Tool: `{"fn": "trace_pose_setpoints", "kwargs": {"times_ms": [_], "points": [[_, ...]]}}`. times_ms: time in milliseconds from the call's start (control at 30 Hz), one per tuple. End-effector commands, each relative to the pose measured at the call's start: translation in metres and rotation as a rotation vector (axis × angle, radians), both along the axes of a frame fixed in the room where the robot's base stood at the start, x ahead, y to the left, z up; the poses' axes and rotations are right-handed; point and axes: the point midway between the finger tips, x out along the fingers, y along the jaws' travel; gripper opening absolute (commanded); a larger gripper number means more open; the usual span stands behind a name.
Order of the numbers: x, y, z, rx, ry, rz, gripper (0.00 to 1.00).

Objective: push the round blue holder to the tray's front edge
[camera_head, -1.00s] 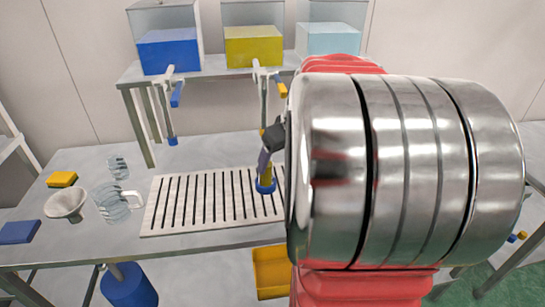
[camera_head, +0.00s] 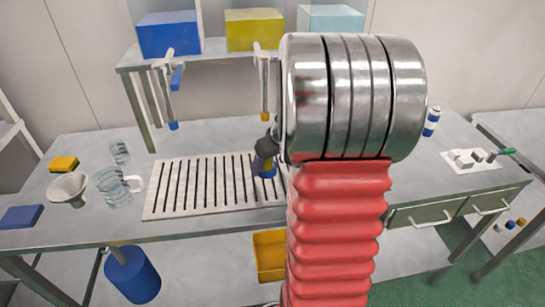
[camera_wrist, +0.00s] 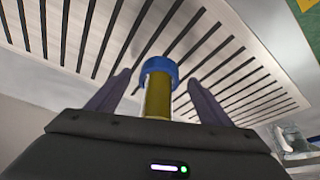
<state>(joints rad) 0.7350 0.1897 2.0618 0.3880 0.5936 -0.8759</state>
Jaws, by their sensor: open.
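The round blue holder (camera_head: 268,173) stands on the slatted tray (camera_head: 163,203) near its right part, partly hidden by my gripper in the head view. In the wrist view it is a blue ring (camera_wrist: 160,66) around the end of a yellow cylinder (camera_wrist: 158,100). My gripper (camera_head: 262,164) is low at the holder. In the wrist view its two dark fingers (camera_wrist: 160,78) are apart, one on each side of the cylinder, with gaps on both sides. Whether a finger touches the holder cannot be told.
A glass jug (camera_head: 113,186), a funnel (camera_head: 68,188) and a yellow sponge (camera_head: 63,163) stand left of the tray. Dispenser taps (camera_head: 172,100) hang from the shelf behind. The tray's left part is clear.

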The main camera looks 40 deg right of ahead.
Motion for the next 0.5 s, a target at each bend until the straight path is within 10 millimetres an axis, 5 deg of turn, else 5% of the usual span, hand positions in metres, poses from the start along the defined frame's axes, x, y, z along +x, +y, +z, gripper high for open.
{"fn": "trace_pose_setpoints", "kwargs": {"times_ms": [500], "points": [[0.009,-0.001,-0.020,-0.001,-0.001,0.002,0.73]]}}
